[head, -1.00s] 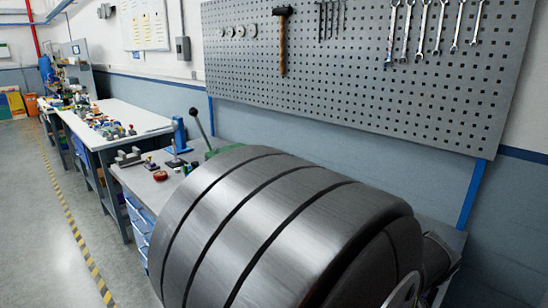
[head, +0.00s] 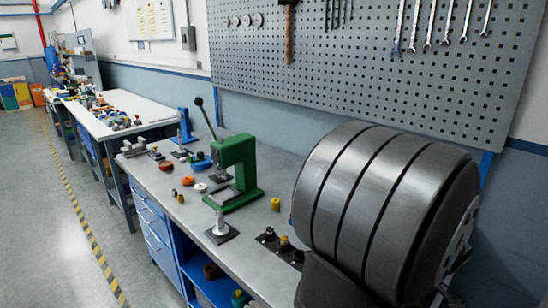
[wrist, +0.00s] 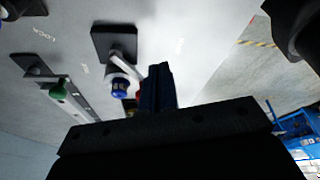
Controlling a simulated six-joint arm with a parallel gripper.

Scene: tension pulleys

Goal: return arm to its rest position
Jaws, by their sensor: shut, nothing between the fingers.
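My arm (head: 385,205), a large dark grey banded link, fills the right of the head view, over the right end of the workbench. My gripper (wrist: 158,72) shows in the wrist view as dark blue fingers held together, with nothing visible between them. It does not show in the head view. In the wrist view, a black square plate with a post (wrist: 113,40) lies beyond the fingers to the left. A blue-and-white round part (wrist: 120,86) shows just left of the fingers, partly hidden. A green knob (wrist: 58,91) sits by a slotted rail further left.
On the workbench (head: 180,208) stand a green lever press (head: 238,172), a post on a dark square base (head: 221,229) and a yellow part (head: 275,204). Small fittings (head: 283,243) sit close to my arm. A tool pegboard (head: 370,65) is on the wall behind.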

